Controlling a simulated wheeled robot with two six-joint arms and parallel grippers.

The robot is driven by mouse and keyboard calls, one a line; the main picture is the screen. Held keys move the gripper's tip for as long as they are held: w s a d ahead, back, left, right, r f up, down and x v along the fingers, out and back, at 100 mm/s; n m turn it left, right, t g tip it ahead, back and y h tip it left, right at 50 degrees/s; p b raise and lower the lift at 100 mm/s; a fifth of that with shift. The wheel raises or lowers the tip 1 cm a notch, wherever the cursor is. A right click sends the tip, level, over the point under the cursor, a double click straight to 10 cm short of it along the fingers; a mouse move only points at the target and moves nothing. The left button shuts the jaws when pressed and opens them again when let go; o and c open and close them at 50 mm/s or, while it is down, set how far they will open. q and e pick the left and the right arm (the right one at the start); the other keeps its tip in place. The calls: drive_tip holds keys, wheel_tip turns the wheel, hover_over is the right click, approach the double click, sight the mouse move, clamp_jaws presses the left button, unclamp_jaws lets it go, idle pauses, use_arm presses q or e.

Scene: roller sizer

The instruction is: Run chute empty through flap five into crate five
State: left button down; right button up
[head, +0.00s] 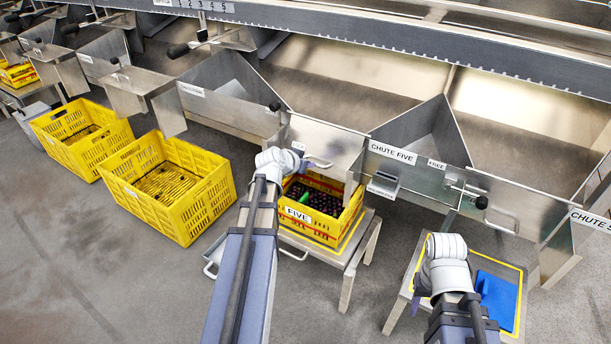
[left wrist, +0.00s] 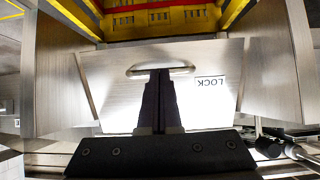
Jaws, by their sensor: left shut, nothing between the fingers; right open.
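Flap five, a steel plate (head: 330,142) with a bar handle, stands upright above crate five. The left wrist view shows its face (left wrist: 205,105) and a LOCK label, upside down. My left gripper (head: 303,163) is at this flap; its closed fingers (left wrist: 160,78) reach the handle (left wrist: 160,68) with nothing held. Whether they touch it, I cannot tell. Crate five (head: 298,219), yellow and red, holds dark round fruit and a green item. Chute five (head: 430,128) is the steel trough to the right; its visible floor looks bare. My right gripper (head: 443,272) is low at right, its fingers mostly hidden.
Crate five stands on a low metal stand (head: 347,262). A second stand at right carries a blue board (head: 497,300) near my right arm. Two yellow crates (head: 207,215) (head: 60,122) stand on the floor at left. Floor at lower left is clear.

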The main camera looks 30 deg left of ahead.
sight(315, 170)
use_arm(q)
drive_tip(key=shift+t, duration=0.4)
drive_tip(key=shift+s+f+b+x, duration=0.15)
drive_tip(key=shift+b+x, duration=0.45)
drive_tip(key=shift+x, duration=0.45)
drive_tip(key=shift+s+f+b+x, duration=0.15)
drive_tip(key=shift+b+x, duration=0.45)
drive_tip(key=shift+x, duration=0.5)
drive_tip(key=shift+f+b+x, duration=0.15)
drive_tip(key=shift+b+x, duration=0.45)
drive_tip(key=shift+x, duration=0.45)
use_arm(e)
drive_tip(key=shift+a+f, duration=0.1)
drive_tip(key=shift+f, duration=2.6)
use_arm(q)
drive_tip(key=shift+a, duration=0.1)
drive_tip(key=shift+s, duration=0.1)
